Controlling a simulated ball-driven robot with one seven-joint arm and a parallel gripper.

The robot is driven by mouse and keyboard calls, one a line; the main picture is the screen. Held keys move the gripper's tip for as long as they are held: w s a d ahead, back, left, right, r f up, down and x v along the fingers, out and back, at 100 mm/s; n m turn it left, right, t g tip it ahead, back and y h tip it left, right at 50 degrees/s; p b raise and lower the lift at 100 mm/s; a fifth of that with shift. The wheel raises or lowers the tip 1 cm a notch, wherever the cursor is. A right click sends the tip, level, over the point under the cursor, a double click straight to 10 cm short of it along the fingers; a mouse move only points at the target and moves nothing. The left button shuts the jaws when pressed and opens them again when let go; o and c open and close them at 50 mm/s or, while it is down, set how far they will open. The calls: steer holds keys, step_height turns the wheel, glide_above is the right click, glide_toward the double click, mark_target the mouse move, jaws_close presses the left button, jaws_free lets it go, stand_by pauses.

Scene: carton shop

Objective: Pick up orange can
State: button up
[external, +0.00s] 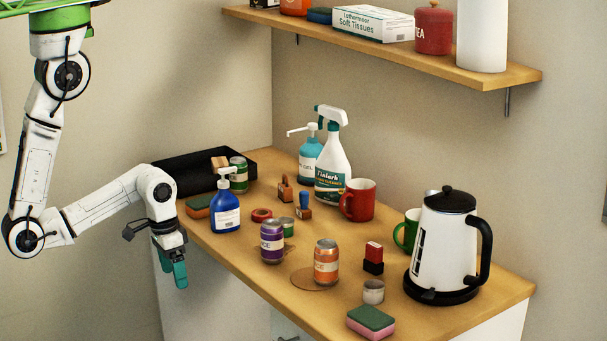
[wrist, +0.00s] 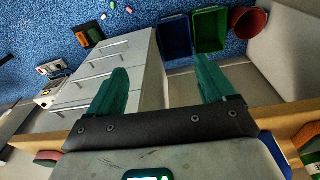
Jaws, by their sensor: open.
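The orange can (external: 326,262) stands upright on the wooden counter (external: 225,246), near its front edge and right of a purple can (external: 272,242). My gripper (external: 173,275) hangs off the counter's front left edge, pointing down, well to the left of the orange can and empty. In the wrist view my gripper (wrist: 168,85) shows two green fingers spread apart, with the floor and a drawer cabinet (wrist: 105,75) beyond them. The orange can does not show clearly in the wrist view.
A blue pump bottle (external: 226,208) stands between my gripper and the cans. A white kettle (external: 444,245), a small tin (external: 373,292) and a pink-green sponge (external: 371,321) are to the right. A shelf (external: 400,52) hangs above the counter.

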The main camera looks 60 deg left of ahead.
steer(key=shift+o, duration=0.4)
steer(key=w+d+t+b, duration=0.2)
steer(key=w+d+t, duration=0.1)
steer(key=w+d, duration=0.1)
steer(key=w+d+r+t+b, duration=0.1)
steer(key=w+d+t+b, duration=0.2)
steer(key=w+d, duration=0.1)
steer(key=w+d+t+b, duration=0.2)
steer(key=w+d+b, duration=0.1)
steer(key=w, duration=0.3)
steer(key=shift+w+d+r+m+t, duration=0.15)
steer(key=shift+w+d+m+t, duration=0.25)
steer(key=shift+d, duration=0.1)
steer(key=t+h+b, duration=0.2)
steer(key=t, duration=0.2)
glide_toward(316, 261)
steer(key=x, duration=0.2)
steer(key=shift+w+a+f, duration=0.1)
steer(key=shift+w+f, duration=0.2)
steer(key=shift+w, duration=0.05)
steer(key=x, duration=0.3)
steer(key=shift+w+f, duration=0.15)
steer(key=shift+w, duration=0.15)
steer(key=p+x, duration=0.1)
steer(key=x, duration=0.4)
steer(key=shift+w+p, duration=0.1)
steer(key=shift+p, duration=0.25)
steer(key=shift+w+f+g, duration=0.3)
steer(key=shift+w, duration=0.3)
